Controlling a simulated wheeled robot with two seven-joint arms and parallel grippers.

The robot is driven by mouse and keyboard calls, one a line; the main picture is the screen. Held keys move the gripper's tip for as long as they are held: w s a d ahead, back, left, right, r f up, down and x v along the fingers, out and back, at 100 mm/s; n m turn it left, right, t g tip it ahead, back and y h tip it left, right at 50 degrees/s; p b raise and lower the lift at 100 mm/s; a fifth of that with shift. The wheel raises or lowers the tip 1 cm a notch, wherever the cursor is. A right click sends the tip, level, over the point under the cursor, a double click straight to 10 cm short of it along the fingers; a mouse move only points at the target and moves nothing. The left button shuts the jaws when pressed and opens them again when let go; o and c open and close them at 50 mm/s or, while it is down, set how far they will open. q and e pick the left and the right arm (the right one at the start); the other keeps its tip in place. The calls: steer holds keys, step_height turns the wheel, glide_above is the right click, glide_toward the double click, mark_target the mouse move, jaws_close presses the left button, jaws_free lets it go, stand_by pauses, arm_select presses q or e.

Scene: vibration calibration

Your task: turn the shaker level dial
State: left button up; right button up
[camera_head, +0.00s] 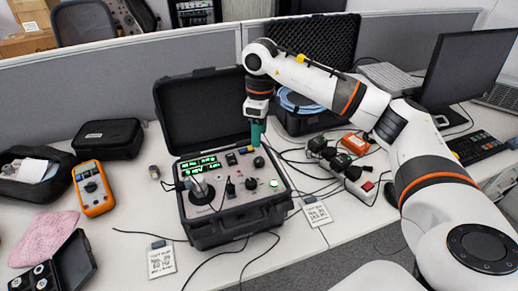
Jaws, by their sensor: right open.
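The calibrator (232,222) is an open black case on the desk with a control panel inside. Its panel has lit green displays (200,164), a round metal shaker mount (199,190) at the left, and several dark knobs. One black knob (251,184) sits low at the right of the panel, and another dark knob (259,162) sits higher up. I cannot read which one is the shaker level dial. My right gripper (256,141) points down over the panel's upper right, just above the higher knob. It is open, with its teal fingers appearing close together. My left gripper is not in view.
The raised lid (200,105) stands behind the panel, close to my right gripper. An orange multimeter (93,188) and a black pouch (108,139) lie left. Cables, a power strip (350,180) and a second open case (315,40) are right. Paper cards (161,261) lie in front.

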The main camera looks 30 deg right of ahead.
step_height(320, 180, up, 4)
steer(key=shift+d+f, duration=0.1)
steer(key=shift+f, duration=0.05)
stand_by(0.6)
